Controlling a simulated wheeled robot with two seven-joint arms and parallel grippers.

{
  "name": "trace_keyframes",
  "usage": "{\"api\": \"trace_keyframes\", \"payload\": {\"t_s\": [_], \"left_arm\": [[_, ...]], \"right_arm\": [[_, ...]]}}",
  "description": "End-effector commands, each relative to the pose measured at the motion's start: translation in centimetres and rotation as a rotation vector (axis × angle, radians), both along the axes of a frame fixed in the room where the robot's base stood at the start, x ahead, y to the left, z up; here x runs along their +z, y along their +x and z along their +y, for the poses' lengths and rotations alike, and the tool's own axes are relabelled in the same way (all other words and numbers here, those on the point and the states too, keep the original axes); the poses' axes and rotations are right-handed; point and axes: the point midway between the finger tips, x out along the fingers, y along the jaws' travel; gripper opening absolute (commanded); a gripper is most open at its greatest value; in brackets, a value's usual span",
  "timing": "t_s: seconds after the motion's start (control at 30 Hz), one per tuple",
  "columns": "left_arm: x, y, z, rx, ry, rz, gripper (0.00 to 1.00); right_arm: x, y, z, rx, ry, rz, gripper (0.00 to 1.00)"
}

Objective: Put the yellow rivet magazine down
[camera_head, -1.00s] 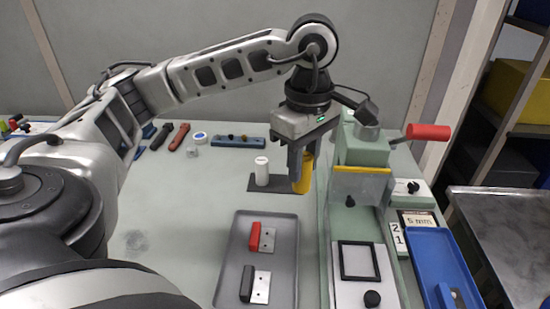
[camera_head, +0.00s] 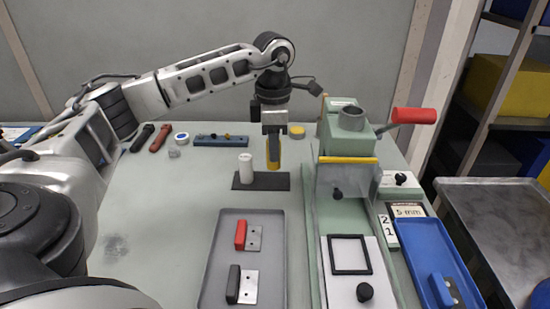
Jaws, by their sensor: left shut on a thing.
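The yellow rivet magazine (camera_head: 275,166) is upright between the fingers of my left gripper (camera_head: 273,156), which is shut on it. Mostly its lower end shows; the fingers hide the rest. It appears over the right part of a dark mat (camera_head: 262,184), to the right of a white cylinder (camera_head: 246,168) that stands on the mat. I cannot tell whether the magazine's bottom touches the mat. My right gripper is not in view.
A green press (camera_head: 347,150) with a red-handled lever (camera_head: 413,116) stands close on the right. A grey tray (camera_head: 227,291) with red and black-handled parts lies in front. A blue bar (camera_head: 221,141) and a round yellow thing (camera_head: 297,131) lie behind.

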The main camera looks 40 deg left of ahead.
Motion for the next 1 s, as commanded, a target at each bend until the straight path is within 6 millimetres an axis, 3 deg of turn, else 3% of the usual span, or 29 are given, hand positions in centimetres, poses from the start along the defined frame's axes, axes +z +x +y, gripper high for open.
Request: {"api": "trace_keyframes", "payload": {"t_s": [0.1, 0.33, 0.5, 0.93, 0.97, 1.0], "left_arm": [[-1.6, 1.2, 0.7, 0.001, -0.001, 0.000, 0.10], [-3.3, 2.3, 1.4, 0.000, 0.000, 0.000, 0.10], [-5.6, 2.2, 1.4, -0.001, 0.001, 0.001, 0.10], [-6.5, 2.2, 1.3, -0.001, -0.001, -0.002, 0.10], [-6.5, 2.2, 1.3, -0.001, 0.000, -0.001, 0.31], [-6.4, 2.2, 1.3, -0.001, 0.000, -0.001, 0.42]], "right_arm": [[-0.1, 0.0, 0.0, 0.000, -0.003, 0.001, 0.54], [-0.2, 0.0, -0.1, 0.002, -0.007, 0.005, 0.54], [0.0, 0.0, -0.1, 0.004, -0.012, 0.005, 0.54], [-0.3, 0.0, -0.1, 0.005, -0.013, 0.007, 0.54], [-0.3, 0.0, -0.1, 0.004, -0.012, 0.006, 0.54], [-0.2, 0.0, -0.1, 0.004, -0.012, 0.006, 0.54]]}}
